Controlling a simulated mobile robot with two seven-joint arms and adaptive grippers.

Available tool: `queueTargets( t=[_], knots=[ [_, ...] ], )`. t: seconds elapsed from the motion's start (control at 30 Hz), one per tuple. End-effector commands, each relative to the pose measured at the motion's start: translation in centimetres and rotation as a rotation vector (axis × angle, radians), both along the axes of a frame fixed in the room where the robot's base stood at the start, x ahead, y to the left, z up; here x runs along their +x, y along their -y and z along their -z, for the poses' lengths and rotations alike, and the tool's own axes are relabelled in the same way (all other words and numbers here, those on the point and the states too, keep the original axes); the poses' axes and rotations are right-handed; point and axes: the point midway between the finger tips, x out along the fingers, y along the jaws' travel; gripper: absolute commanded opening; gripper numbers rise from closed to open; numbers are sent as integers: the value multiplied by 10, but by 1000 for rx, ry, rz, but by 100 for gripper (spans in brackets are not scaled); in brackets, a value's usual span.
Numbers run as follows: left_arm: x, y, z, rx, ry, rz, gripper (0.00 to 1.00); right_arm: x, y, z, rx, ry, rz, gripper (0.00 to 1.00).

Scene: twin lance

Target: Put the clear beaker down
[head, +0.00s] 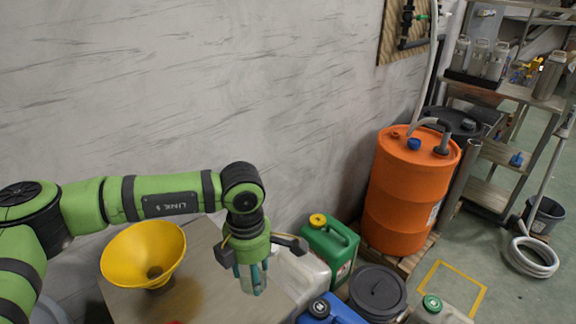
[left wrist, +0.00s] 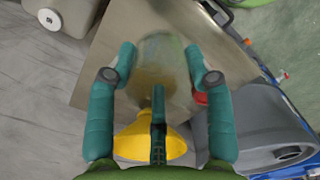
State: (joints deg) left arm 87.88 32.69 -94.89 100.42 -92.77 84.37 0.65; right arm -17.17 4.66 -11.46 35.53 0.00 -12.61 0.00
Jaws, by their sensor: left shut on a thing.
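My left gripper (head: 252,280) hangs down at the right edge of a metal tabletop (head: 195,295). In the left wrist view its teal fingers (left wrist: 161,66) are closed around a clear beaker (left wrist: 160,58). The beaker is see-through, and the tabletop (left wrist: 108,45) shows behind it. In the head view the fingers mostly cover the beaker. I cannot tell whether its base touches the tabletop. My right gripper is in neither view.
A yellow funnel (head: 143,252) stands on the tabletop left of the gripper. A whitish canister (head: 302,275), a green jerrycan (head: 330,243) and a blue one (head: 332,312) crowd the right side. An orange drum (head: 402,195) stands behind. Bare tabletop lies between funnel and gripper.

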Motion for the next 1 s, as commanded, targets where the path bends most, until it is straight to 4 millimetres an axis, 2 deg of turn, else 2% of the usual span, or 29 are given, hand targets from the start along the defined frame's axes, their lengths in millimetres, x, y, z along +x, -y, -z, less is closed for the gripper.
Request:
queueTargets(
  t=[0.17, 0.7, 0.9, 1.0],
  knots=[
    [-9, -12, -4, -5, -5, 258, 20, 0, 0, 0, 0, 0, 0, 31],
    [-52, -59, -21, -12, -1, 1471, 20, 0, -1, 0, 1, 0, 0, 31],
    [-64, -70, -26, -6, 2, 1804, 20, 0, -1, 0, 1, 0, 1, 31],
    [-67, -74, -27, -3, 1, 1900, 20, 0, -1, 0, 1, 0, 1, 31]
  ],
)
